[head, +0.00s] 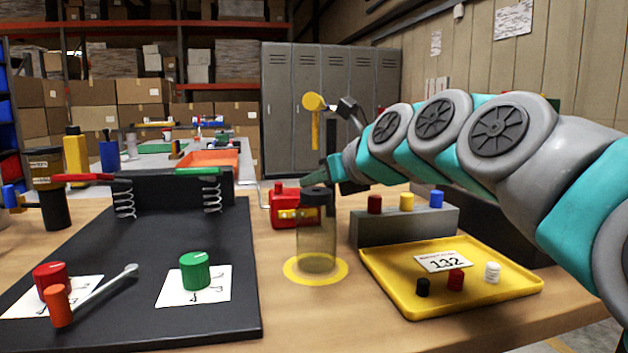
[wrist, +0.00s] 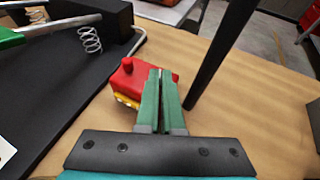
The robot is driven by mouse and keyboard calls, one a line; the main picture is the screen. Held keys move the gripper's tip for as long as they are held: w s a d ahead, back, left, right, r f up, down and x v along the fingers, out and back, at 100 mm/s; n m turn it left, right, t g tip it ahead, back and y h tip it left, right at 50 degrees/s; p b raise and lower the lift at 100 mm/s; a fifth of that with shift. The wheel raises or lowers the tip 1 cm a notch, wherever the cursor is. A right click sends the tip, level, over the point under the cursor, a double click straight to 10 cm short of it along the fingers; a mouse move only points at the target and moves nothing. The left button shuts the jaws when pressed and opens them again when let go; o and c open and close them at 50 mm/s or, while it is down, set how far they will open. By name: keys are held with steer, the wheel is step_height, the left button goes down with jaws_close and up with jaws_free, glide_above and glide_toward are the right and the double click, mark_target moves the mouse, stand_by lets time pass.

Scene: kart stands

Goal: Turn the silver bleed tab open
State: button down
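My gripper (wrist: 160,74) has two green fingers that lie nearly together, with only a thin slit between them. I see nothing clearly held. In the wrist view its tips overlap a red box with a red knob and yellow front (wrist: 127,82). I cannot tell if they touch it. In the head view my gripper (head: 308,182) points left, just above and right of the red box (head: 283,205). I cannot make out a silver bleed tab for certain; the fingers may hide it.
A translucent jar with a dark cap (head: 317,245) stands on a yellow ring, close below my gripper. A grey block (head: 405,230) with coloured knobs and a yellow tray (head: 440,300) are at the right. A black board (head: 185,315) with springs and dials is at the left.

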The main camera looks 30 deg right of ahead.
steer(key=n+y+p, duration=0.1)
steer(key=n+g+y+p, duration=0.1)
steer(key=y+p, duration=0.1)
steer(key=d+n+y+p, duration=0.1)
steer(key=n+y, duration=0.1)
steer(key=shift+w+r, duration=0.2)
steer(key=shift+r, duration=0.1)
steer(key=n+y+p, duration=0.1)
steer(key=n+g+p, duration=0.1)
steer(key=shift+w+d+g+y+p, duration=0.2)
steer(key=shift+g+y+p, duration=0.1)
steer(key=shift+y, duration=0.1)
steer(key=n+g+y, duration=0.1)
steer(key=n+g+y+p, duration=0.1)
steer(key=shift+w+d+f+n, duration=0.1)
steer(key=shift+d+f+n, duration=0.05)
steer(key=shift+f+n, duration=0.15)
steer(key=shift+w+f+n+g+y, duration=0.1)
steer(key=shift+n+g+y, duration=0.4)
steer(key=shift+n+g, duration=0.3)
steer(key=c, duration=1)
jaws_free()
